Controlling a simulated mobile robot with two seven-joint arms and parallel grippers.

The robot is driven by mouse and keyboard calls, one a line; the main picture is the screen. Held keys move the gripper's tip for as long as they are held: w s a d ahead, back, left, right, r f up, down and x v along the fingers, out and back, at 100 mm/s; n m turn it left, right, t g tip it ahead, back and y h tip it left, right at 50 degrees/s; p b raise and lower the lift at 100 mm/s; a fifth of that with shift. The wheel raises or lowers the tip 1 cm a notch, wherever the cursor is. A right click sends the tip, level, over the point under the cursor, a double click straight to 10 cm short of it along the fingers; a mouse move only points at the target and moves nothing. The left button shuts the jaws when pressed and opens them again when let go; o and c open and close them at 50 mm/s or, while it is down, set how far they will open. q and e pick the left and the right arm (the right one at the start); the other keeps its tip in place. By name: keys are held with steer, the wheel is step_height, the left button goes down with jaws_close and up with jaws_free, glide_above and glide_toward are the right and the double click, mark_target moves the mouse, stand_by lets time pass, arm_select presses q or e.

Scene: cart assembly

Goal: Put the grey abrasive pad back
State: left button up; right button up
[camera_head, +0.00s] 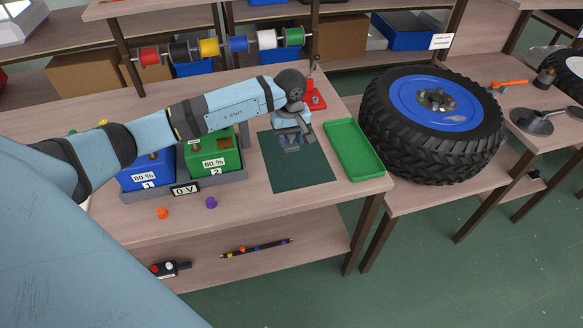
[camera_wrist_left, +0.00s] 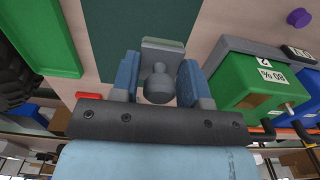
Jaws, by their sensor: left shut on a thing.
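My left gripper (camera_head: 291,138) hangs over the dark green mat (camera_head: 300,180) on the bench. In the left wrist view its two blue fingers (camera_wrist_left: 160,78) are shut on the round knob of the grey abrasive pad (camera_wrist_left: 158,84). The pad's flat grey plate shows beyond the fingertips, with the mat (camera_wrist_left: 125,12) behind it. In the head view the pad (camera_head: 291,148) is small and partly hidden by the gripper; I cannot tell whether it touches the mat. My right gripper is in neither view.
A green tray (camera_head: 374,174) lies right of the mat, and a red-based lever tool (camera_head: 314,101) stands behind. Blue (camera_head: 146,174) and green (camera_head: 208,162) battery boxes stand left. Orange (camera_head: 163,213) and purple (camera_head: 211,202) knobs lie in front. A large wheel (camera_head: 430,105) is at right.

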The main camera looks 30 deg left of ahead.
mark_target(291, 176)
arm_select(q)
step_height(291, 176, down, 12)
steer(key=shift+f+p, duration=0.15)
steer(key=shift+p, duration=0.25)
steer(key=shift+f, duration=0.2)
steer(key=o, duration=1)
steer(key=shift+o, duration=0.2)
steer(key=shift+r, duration=0.1)
